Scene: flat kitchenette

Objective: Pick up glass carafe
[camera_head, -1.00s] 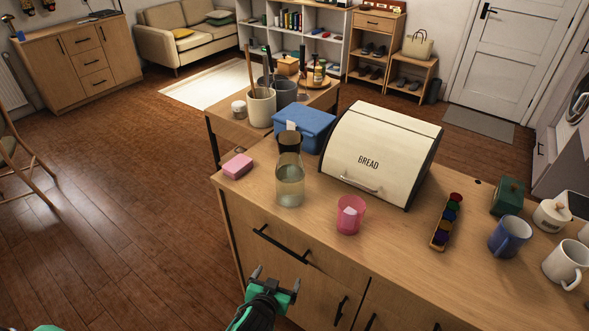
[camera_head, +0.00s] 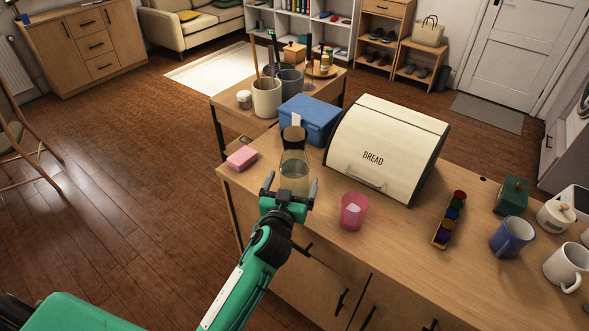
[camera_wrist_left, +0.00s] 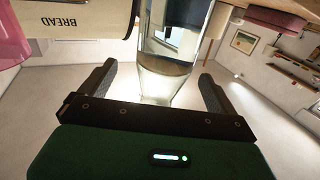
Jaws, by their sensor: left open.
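The glass carafe (camera_head: 294,167) stands upright on the wooden counter, clear with a dark neck band and some liquid inside. It also shows in the left wrist view (camera_wrist_left: 170,62), where it appears between the two fingers and slightly beyond them. My left gripper (camera_head: 290,187) is open and empty, with its fingers pointing at the carafe's lower body. In the head view the gripper hides the carafe's base. I cannot tell whether a finger touches the glass. My right gripper is not in view.
A pink cup (camera_head: 353,212) stands close on the right, with the cream bread box (camera_head: 385,150) behind it. A pink sponge (camera_head: 242,158) lies to the left, and a blue box (camera_head: 312,118) stands behind the carafe. Mugs (camera_head: 510,237) stand farther right.

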